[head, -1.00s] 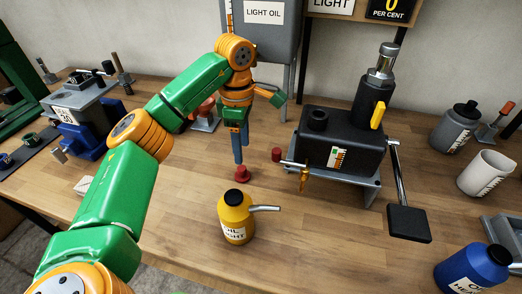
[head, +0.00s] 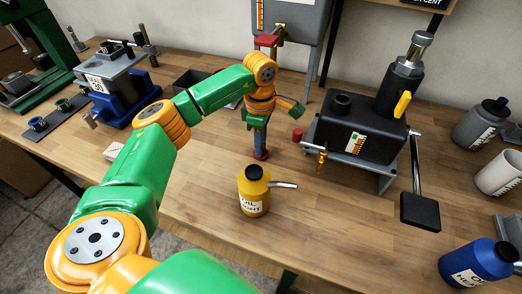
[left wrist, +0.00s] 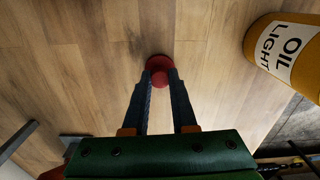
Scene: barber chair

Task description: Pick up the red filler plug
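A small red plug (head: 261,155) stands on the wooden table, directly under my left gripper (head: 260,150). In the left wrist view the red plug (left wrist: 159,66) has a wide round flange and a narrower knob. The fingertips of my left gripper (left wrist: 160,80) lie on either side of the knob, very close to it. I cannot tell whether they press on it. A second small red piece (head: 297,134) is to the right, beside the black pump unit (head: 352,135). My right gripper is not in view.
A yellow oil bottle (head: 253,192) with a spout stands just in front of the plug; it also shows in the left wrist view (left wrist: 290,55). A black lever pad (head: 420,211) and a blue bottle (head: 475,264) are to the right. The table between them is clear.

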